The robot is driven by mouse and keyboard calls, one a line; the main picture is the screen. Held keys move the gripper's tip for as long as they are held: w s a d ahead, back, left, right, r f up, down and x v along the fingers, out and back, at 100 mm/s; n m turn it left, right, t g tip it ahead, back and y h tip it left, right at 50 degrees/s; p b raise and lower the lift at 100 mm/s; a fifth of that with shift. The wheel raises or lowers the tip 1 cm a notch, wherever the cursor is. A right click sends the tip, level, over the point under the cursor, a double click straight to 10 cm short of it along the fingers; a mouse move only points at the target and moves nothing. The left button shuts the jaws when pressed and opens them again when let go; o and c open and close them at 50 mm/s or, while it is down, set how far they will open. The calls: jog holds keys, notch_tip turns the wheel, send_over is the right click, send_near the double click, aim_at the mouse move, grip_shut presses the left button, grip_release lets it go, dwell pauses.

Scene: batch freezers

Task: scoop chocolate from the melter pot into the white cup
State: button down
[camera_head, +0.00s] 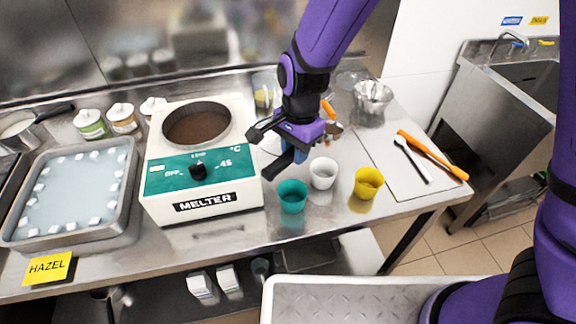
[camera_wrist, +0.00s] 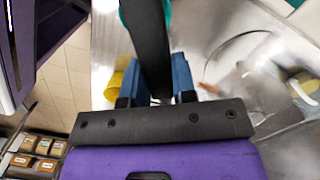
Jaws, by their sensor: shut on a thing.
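The melter (camera_head: 200,165) has a round pot (camera_head: 197,127) of brown chocolate on top. The white cup (camera_head: 323,173) stands upright on the counter right of the melter, between a teal cup (camera_head: 292,196) and a yellow cup (camera_head: 368,183). My gripper (camera_head: 287,160) is above the counter, between the melter and the cups. In the wrist view, its blue fingers (camera_wrist: 160,80) are shut on a black-handled tool (camera_wrist: 150,40).
A metal tray (camera_head: 128,205) lies left of the melter, with several jars (camera_head: 124,120) behind it. A clear bowl (camera_head: 371,100) stands behind my gripper. A sink (camera_head: 505,75) is at far right.

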jog(key=shift+s+a+f, duration=0.8)
jog(key=shift+s+f, duration=0.75)
jog(key=shift+s, duration=0.75)
jog(key=w+d+r+g+y, duration=0.7)
jog(key=r+g+y, duration=0.2)
jog(key=r, duration=0.1)
jog(key=shift+w+d+m, duration=0.2)
jog(key=shift+w+m, duration=0.05)
jog(key=shift+m, duration=0.05)
